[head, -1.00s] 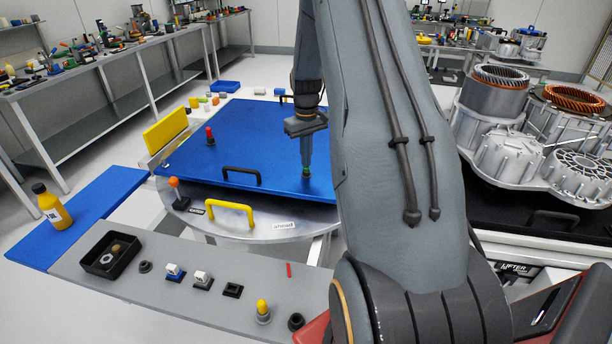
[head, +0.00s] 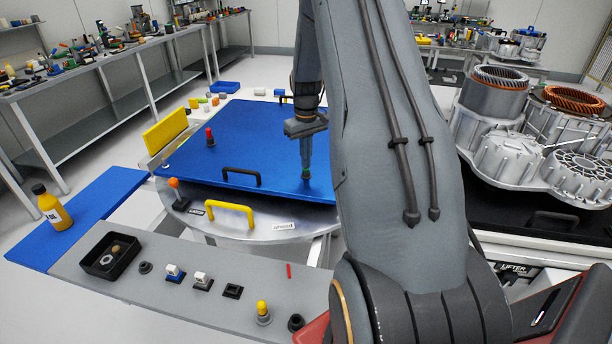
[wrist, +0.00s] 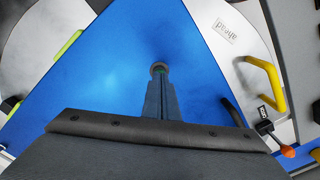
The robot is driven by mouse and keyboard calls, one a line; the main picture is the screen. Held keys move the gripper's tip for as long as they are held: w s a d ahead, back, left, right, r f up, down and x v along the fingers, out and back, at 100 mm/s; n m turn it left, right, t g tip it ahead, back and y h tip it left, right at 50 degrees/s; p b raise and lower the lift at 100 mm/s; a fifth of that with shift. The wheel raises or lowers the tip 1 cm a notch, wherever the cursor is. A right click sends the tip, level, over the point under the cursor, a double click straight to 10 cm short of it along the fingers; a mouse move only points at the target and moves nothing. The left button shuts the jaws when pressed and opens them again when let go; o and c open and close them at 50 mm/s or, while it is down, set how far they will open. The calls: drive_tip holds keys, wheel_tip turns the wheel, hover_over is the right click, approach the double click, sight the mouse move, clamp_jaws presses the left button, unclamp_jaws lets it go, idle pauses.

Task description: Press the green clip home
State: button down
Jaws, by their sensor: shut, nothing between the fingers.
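The green clip (head: 306,175) shows only as a small green spot on the blue panel (head: 270,145), right under my fingertips. My gripper (head: 306,172) points straight down with its fingers together and nothing held between them. In the wrist view my gripper (wrist: 158,68) reaches the blue panel (wrist: 110,70), and a small round dark piece shows at its tips. The fingers hide most of the clip, and I cannot tell how deep it sits.
A black handle (head: 241,177), a red knob (head: 210,136) and a yellow handle (head: 230,212) stand up around the panel. An orange-topped lever (head: 174,184) is at its left. A grey shelf (head: 220,300) with small parts lies in front.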

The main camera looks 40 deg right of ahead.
drive_tip(key=shift+r+p, duration=1.15)
drive_tip(key=shift+r, duration=1.2)
wheel_tip(320, 180, up, 8)
drive_tip(key=b, duration=0.2)
drive_tip(key=shift+f+b, duration=0.15)
drive_tip(key=shift+b, duration=0.25)
drive_tip(key=s+a+f+b, duration=0.1)
drive_tip(key=s+a, duration=0.4)
drive_tip(key=a, duration=0.5)
drive_tip(key=s+a+f, duration=0.1)
drive_tip(key=s+a, duration=0.3)
drive_tip(key=a, duration=0.5)
drive_tip(key=s+a+f+t+b, duration=0.1)
drive_tip(key=s+a+f, duration=0.2)
drive_tip(key=s+a, duration=0.7)
drive_tip(key=s, duration=0.3)
drive_tip(key=shift+s+n, duration=0.25)
drive_tip(key=shift+n, duration=0.05)
